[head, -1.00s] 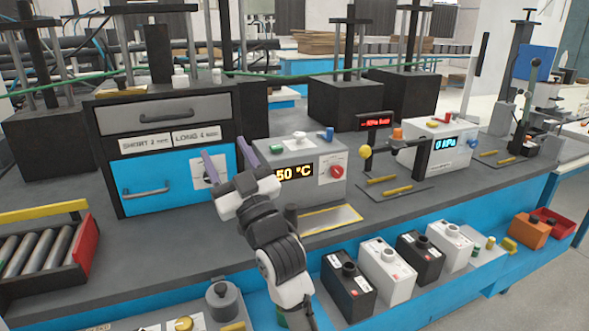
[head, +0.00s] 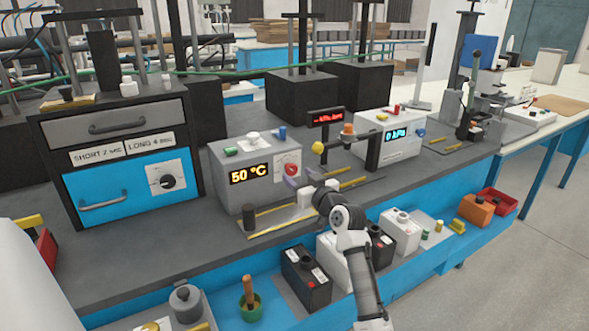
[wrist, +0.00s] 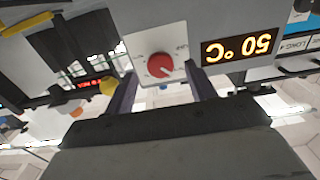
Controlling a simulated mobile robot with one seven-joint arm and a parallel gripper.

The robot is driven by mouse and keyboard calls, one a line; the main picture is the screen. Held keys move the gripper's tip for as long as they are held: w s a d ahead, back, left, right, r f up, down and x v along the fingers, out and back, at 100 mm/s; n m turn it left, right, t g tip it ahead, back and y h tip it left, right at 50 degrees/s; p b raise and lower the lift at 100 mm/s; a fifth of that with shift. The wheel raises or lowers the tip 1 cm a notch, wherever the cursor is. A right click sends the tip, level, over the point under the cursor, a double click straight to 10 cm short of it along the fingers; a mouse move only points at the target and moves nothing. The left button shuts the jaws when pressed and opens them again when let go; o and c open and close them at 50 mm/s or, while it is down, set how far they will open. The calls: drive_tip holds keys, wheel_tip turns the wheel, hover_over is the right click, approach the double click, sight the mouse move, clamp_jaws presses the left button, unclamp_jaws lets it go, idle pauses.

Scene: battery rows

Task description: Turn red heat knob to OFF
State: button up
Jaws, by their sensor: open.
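The red heat knob (head: 292,170) sits on a white dial plate on the front of the grey heater box (head: 225,160). The box's display (head: 250,174) reads 50 °C. My gripper (head: 301,178) is open and empty in front of the knob, its purple fingers pointing at the dial. In the wrist view, which is upside down, the red knob (wrist: 160,66) lies between the two finger lines, just beyond the tips of my gripper (wrist: 160,88). No contact with the knob shows. The knob's mark is too small to read for certain.
A flat tray (head: 285,222) with yellow edges and a small black cylinder (head: 249,215) lies below the heater box. A stand with a yellow ball (head: 318,147) is close at the right. A blue-drawer cabinet (head: 120,190) stands left. Batteries (head: 305,278) line the lower shelf.

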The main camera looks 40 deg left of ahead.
sight(293, 172)
drive_tip(key=shift+x, duration=1.6)
drive_tip(key=c, duration=1)
drive_tip(key=shift+o, duration=0.2)
